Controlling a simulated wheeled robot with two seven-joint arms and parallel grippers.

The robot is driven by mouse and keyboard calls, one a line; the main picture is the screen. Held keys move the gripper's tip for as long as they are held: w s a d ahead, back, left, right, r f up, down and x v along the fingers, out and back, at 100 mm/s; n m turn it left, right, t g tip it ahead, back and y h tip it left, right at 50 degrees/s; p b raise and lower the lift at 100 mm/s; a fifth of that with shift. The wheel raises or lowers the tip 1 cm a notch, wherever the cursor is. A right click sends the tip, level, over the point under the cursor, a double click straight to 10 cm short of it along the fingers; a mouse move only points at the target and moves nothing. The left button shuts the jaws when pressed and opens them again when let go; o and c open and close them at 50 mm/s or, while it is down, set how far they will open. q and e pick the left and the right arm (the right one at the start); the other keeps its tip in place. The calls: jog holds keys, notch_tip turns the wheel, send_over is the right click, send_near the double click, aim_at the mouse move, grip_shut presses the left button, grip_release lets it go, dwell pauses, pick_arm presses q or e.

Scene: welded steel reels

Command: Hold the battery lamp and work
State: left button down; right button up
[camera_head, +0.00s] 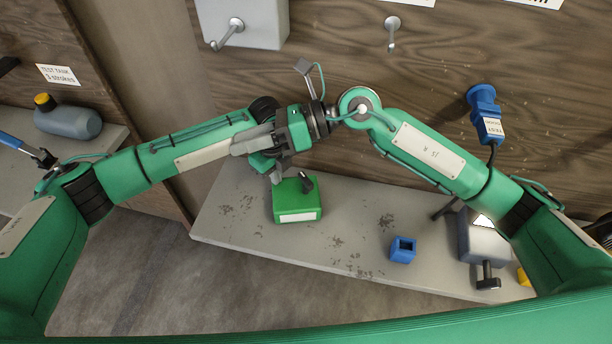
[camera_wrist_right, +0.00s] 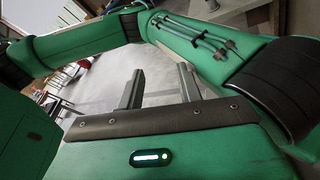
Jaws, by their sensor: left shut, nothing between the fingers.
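A green box (camera_head: 297,206) with a white label and a black part on top stands on the grey bench. No readable mark shows whether it is the battery lamp. My left gripper (camera_head: 277,177) is shut and empty, pointing down just above the box's left rear corner; I cannot tell if it touches. My right gripper (camera_head: 238,147) reaches in from the right and overlaps the left wrist in the head view. In the right wrist view its two fingers (camera_wrist_right: 159,88) are apart with nothing between them.
The bench (camera_head: 235,235) holds a small blue block (camera_head: 403,249) and a grey device (camera_head: 484,240) at right. A blue fitting (camera_head: 486,112) with a cable is at the back wall.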

notch_tip(320, 180, up, 7)
jog(key=w+m+t+y, duration=0.1)
jog(key=m+t+y, duration=0.2)
jog(key=m+y, duration=0.25)
jog(key=w+d+r+m+t+h, duration=0.1)
jog(key=w+d+m+t+h, duration=0.1)
jog(key=m+t, duration=0.3)
jog(key=w+d+r+m+t+h, duration=0.1)
jog(key=w+d+m+t+h, duration=0.2)
jog(key=m, duration=1)
jog(key=w+d+m+t+h, duration=0.3)
jog(key=w+m+t, duration=0.1)
jog(key=m+t, duration=0.5)
jog(key=shift+r+m+h, duration=0.25)
jog(key=shift+r+m, duration=0.15)
jog(key=shift+m, duration=0.15)
jog(key=m+g+h, duration=1)
jog(key=m+g, duration=0.1)
jog(key=g, duration=0.4)
send_near(310, 184)
jog(key=shift+t, duration=0.3)
jog(key=x, duration=0.8)
jog(key=shift+s+a+f, duration=0.1)
jog(key=shift+s+f, duration=0.05)
jog(key=shift+f, duration=0.25)
jog(key=shift+c, duration=0.3)
